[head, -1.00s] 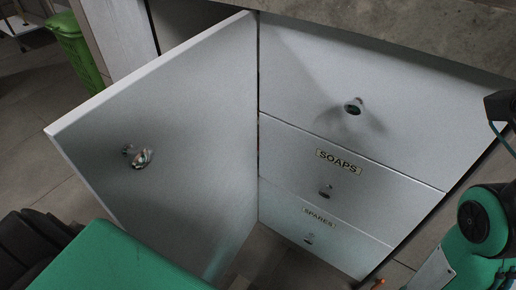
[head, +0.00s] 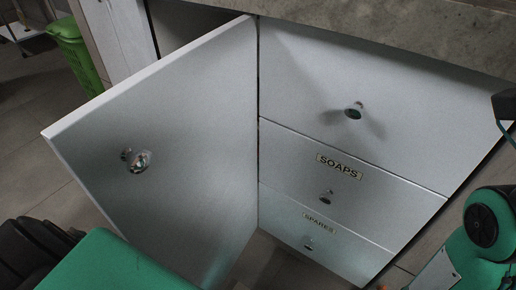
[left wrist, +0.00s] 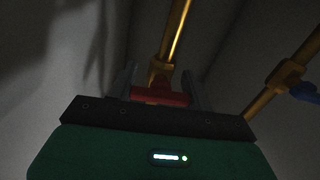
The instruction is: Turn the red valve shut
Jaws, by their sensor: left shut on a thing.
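In the left wrist view, my left gripper (left wrist: 158,88) has its two dark fingers on either side of the red valve handle (left wrist: 161,96) and is shut on it. The handle sits crosswise at the foot of a brass pipe (left wrist: 175,35). The view is dark, and the finger contact is partly hidden by the gripper body. My left gripper is not visible in the head view. My right arm is at the right edge of the head view, with its gripper out of frame.
A second brass pipe (left wrist: 285,75) with a blue part (left wrist: 304,92) stands to the right. In the head view, a pale cabinet door (head: 165,130) stands open beside closed drawers labelled SOAPS (head: 300,165) and SPARES (head: 345,248). A green bin (head: 78,50) is at the back left.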

